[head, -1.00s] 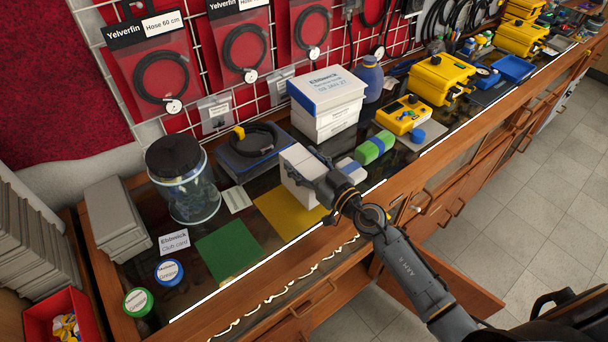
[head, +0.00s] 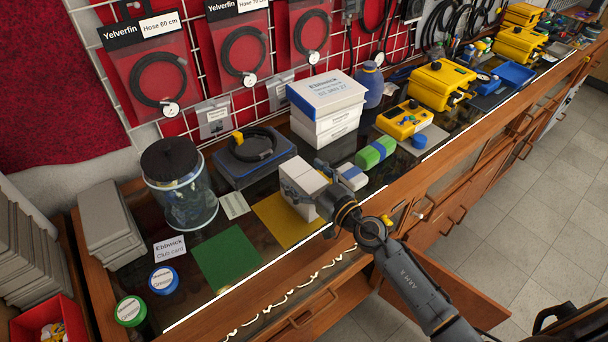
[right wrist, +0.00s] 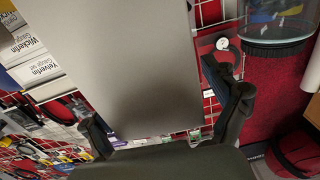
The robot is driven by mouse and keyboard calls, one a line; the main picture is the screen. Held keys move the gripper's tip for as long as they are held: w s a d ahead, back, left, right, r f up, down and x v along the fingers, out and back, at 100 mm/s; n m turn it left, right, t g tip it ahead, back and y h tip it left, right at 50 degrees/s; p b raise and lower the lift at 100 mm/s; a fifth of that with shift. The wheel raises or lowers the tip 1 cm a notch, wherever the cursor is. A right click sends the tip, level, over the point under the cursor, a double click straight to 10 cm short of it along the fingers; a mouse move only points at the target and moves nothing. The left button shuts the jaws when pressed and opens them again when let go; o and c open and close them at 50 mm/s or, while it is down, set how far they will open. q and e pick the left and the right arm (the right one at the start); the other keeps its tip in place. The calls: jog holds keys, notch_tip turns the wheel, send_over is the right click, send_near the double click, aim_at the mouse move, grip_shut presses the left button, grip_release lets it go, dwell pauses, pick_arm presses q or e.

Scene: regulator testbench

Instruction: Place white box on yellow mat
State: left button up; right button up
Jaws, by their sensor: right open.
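The white box (head: 304,172) stands upright at the right part of the yellow mat (head: 279,226) in the head view and hides some of it. I cannot tell whether its whole base rests on the mat. My right gripper (head: 308,184) is open, with its fingers around the near side of the box. In the right wrist view the box shows as a large plain grey-white face (right wrist: 135,65) between the spread fingers (right wrist: 165,115). My left gripper is not in view.
A green mat (head: 227,258) lies left of the yellow one. A glass jar (head: 182,190), a blue case with a coiled hose (head: 250,165) and stacked white cartons (head: 325,115) stand behind. An open drawer (head: 455,290) juts out below.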

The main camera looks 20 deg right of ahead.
aim_at(320, 190)
jog(key=shift+r, duration=0.15)
jog(key=b+v, duration=0.1)
jog(key=v, duration=1)
jog(key=shift+s, duration=0.15)
jog(key=shift+s+d, duration=0.2)
jog(key=shift+s, duration=0.15)
